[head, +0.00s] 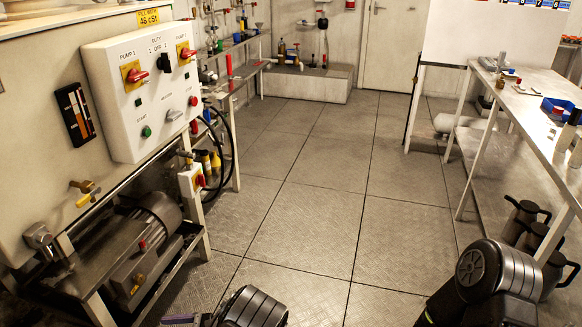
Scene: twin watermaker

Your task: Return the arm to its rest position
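A rounded black part of my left arm (252,308) shows at the bottom edge, left of the middle. A larger black part of my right arm (492,275) shows at the bottom right, with a round cap facing the camera. Neither gripper's fingers can be seen; both are outside the picture. No object is seen held.
A white control box (140,95) with red switches hangs on the left panel, above a motor (150,225) in a metal frame. A white bench (535,112) stands right, with dark jugs (522,220) under it. The tiled floor (310,210) between is clear.

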